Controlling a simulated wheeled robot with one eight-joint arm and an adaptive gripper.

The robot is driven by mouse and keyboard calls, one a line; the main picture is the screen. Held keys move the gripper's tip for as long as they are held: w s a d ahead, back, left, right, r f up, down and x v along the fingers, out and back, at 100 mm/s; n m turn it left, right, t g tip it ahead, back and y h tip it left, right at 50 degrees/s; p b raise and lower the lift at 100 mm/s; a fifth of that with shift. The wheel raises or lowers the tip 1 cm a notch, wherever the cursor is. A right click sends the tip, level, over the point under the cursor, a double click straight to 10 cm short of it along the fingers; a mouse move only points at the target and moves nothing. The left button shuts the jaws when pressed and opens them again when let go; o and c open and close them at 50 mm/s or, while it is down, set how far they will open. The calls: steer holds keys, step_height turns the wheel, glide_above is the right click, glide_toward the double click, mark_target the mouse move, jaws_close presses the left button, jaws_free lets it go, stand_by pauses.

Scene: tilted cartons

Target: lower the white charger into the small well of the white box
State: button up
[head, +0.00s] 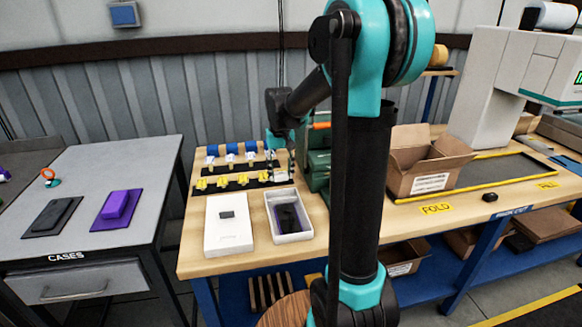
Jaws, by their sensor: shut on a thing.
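The open white box (292,238) stands on the wooden bench, left of my arm's upright link. A dark item (290,217) lies inside it and a small well cannot be made out clearly. My gripper (283,163) points down behind the box, over the right end of the racks, small and partly merged with things behind it. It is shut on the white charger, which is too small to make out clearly. The gripper is apart from the box, beyond its far edge.
A white lid (228,240) with a dark rectangle lies left of the box. Behind are racks of blue-and-white pieces (231,152) and yellow pieces (222,182). A green holder (317,160) stands right of the gripper. An open carton (420,170) is further right.

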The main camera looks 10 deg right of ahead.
mark_target(281, 192)
steer(key=shift+f, duration=3.6)
steer(key=shift+f, duration=0.9)
steer(key=o, duration=1.2)
steer(key=shift+c, duration=1.2)
steer(key=shift+r, duration=0.1)
steer(key=shift+r, duration=3.55)
